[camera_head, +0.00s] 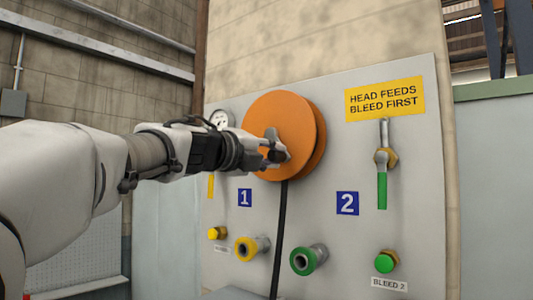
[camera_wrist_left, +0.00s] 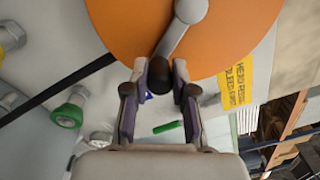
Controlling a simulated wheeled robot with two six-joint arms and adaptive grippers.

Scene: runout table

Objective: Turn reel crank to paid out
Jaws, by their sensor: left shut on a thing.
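The orange reel (camera_head: 285,112) is a round disc mounted on the grey panel. It fills the top of the left wrist view (camera_wrist_left: 115,25). Its grey crank (camera_wrist_left: 178,32) runs from the hub toward my fingers and ends in a dark knob (camera_wrist_left: 160,73). My left gripper (camera_head: 274,148) is at the lower left part of the reel face. Its fingers (camera_wrist_left: 160,88) are shut on the crank's knob, one on each side. In the head view the gripper hides most of the crank. No paid-out mark is readable. My right gripper is in neither view.
A black hose (camera_head: 281,235) hangs below the reel. A yellow sign (camera_head: 385,99) is right of the reel.

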